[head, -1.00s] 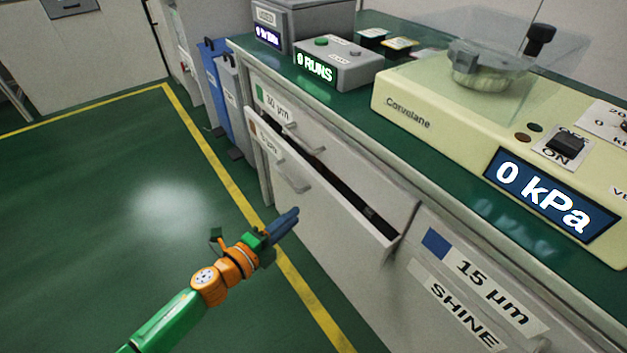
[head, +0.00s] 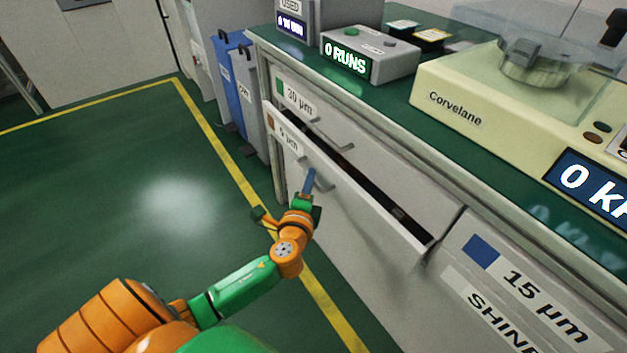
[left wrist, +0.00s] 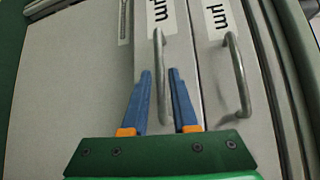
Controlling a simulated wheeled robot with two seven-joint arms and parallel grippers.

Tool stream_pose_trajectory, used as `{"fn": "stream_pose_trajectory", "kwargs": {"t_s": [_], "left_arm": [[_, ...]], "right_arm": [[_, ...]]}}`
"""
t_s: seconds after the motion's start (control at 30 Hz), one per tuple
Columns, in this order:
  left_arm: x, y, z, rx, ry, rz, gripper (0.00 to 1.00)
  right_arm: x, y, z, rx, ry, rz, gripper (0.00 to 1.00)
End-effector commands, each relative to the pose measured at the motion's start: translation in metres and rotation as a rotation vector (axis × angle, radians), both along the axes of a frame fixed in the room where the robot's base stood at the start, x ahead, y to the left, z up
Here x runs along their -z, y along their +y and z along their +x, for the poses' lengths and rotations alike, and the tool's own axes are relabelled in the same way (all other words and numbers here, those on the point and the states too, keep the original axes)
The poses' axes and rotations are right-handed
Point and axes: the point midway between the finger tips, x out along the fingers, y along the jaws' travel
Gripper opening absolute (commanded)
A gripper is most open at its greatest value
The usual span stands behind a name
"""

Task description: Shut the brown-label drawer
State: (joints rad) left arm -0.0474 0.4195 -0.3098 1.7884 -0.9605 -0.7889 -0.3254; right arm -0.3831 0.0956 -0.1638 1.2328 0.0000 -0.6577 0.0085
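The brown-label drawer (head: 372,222) stands partly pulled out of the cabinet, with a dark gap behind its top edge. Its small brown label (head: 271,122) is at the left end of its front, beside a µm marking. Its handle (head: 322,174) is a grey bar, partly behind my left gripper (head: 310,182). In the left wrist view, the two blue fingers of my left gripper (left wrist: 161,74) are apart, with the drawer's handle (left wrist: 160,48) seen between them. I cannot tell whether they touch it. My right gripper is not in view.
The 30 µm drawer (head: 330,120) above looks shut. The 15 µm front (head: 500,270) is at lower right. The counter (head: 400,98) carries a grey runs box (head: 370,55) and a cream machine (head: 470,100). Blue (head: 228,85) and grey bins stand left of the cabinet. The green floor (head: 110,200) is clear.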

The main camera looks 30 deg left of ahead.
Motion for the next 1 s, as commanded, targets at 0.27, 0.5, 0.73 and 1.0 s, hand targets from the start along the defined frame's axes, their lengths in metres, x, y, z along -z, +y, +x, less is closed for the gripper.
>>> {"fn": "stream_pose_trajectory", "kwargs": {"t_s": [0.27,0.5,0.73,1.0], "left_arm": [[0.0023,0.0056,0.0137,0.002,0.001,-0.002,0.27],[0.0023,0.0055,0.0135,0.002,0.001,-0.002,0.00],[0.0026,0.0054,0.0134,0.002,0.002,-0.002,0.00],[0.0029,0.0051,0.0132,0.003,0.002,-0.002,0.00]], "right_arm": [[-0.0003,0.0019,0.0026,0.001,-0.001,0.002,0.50],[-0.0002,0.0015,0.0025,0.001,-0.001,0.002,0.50],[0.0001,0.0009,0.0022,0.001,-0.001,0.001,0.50],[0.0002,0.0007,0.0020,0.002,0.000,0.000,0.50]]}}
